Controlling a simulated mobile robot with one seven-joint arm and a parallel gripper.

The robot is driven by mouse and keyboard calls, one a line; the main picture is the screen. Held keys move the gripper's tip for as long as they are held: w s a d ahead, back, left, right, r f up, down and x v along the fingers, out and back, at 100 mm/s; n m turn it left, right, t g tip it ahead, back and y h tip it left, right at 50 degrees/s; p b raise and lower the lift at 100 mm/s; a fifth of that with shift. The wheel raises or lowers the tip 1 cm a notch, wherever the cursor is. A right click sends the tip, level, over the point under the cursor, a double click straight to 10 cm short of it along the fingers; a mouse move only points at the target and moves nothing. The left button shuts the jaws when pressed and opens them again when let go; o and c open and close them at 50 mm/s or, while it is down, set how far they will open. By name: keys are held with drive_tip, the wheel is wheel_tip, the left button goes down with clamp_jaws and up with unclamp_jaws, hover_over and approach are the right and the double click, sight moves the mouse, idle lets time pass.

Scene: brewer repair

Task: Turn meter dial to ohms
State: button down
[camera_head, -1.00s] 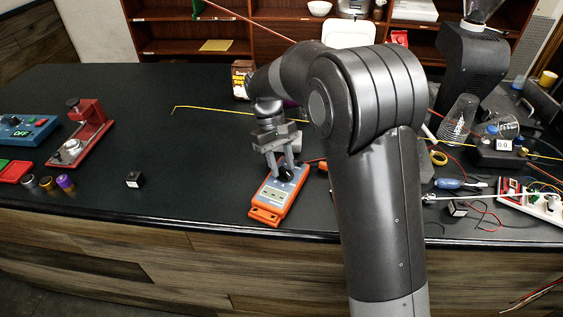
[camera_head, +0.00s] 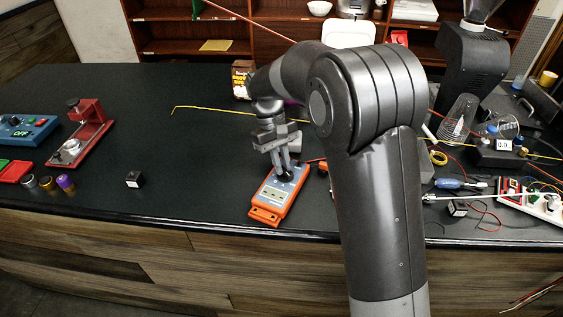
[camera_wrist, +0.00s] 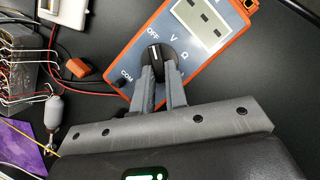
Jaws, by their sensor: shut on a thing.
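The meter (camera_head: 272,204) is an orange-edged, grey-blue box lying on the black counter near its front edge. In the wrist view the meter (camera_wrist: 205,30) shows its display, the marks OFF, V, Ω and COM, and a black round dial (camera_wrist: 157,58) with a white pointer line. The line points up toward the display side, between OFF and V as far as I can tell. My gripper (camera_wrist: 160,75) is shut on the dial, one finger on each side. In the head view my gripper (camera_head: 284,172) stands over the meter from above.
Right are a blue screwdriver (camera_head: 450,183), a power unit (camera_head: 497,152) and loose wires. The counter left of the meter is mostly clear.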

drive_tip(key=m, duration=0.1)
drive_tip(key=m+y, duration=0.1)
drive_tip(key=m, duration=0.2)
drive_tip(key=shift+w+d+g, duration=0.15)
drive_tip(key=shift+d+g, duration=0.15)
drive_tip(key=shift+g, duration=0.1)
drive_tip(key=m+y, duration=0.1)
drive_tip(key=m, duration=0.1)
drive_tip(key=m+y, duration=0.1)
drive_tip(key=m, duration=0.1)
drive_tip(key=shift+d+m, duration=0.3)
drive_tip(key=shift+d, duration=0.05)
drive_tip(key=m, duration=0.1)
drive_tip(key=m+y, duration=0.1)
drive_tip(key=m, duration=0.2)
drive_tip(key=shift+d+m+t+y, duration=0.3)
drive_tip(key=shift+y, duration=0.1)
drive_tip(key=shift+s+d+m+t+y, duration=0.1)
drive_tip(key=shift+s+m+t+y, duration=0.15)
drive_tip(key=shift+m, duration=0.75)
drive_tip(key=shift+d+m+t+y, duration=0.15)
drive_tip(key=shift+m+y, duration=0.2)
drive_tip(key=shift+m, duration=0.65)
drive_tip(key=c, duration=1.4)
unclamp_jaws()
drive_tip(key=shift+c, duration=0.2)
drive_tip(key=shift+r, duration=0.1)
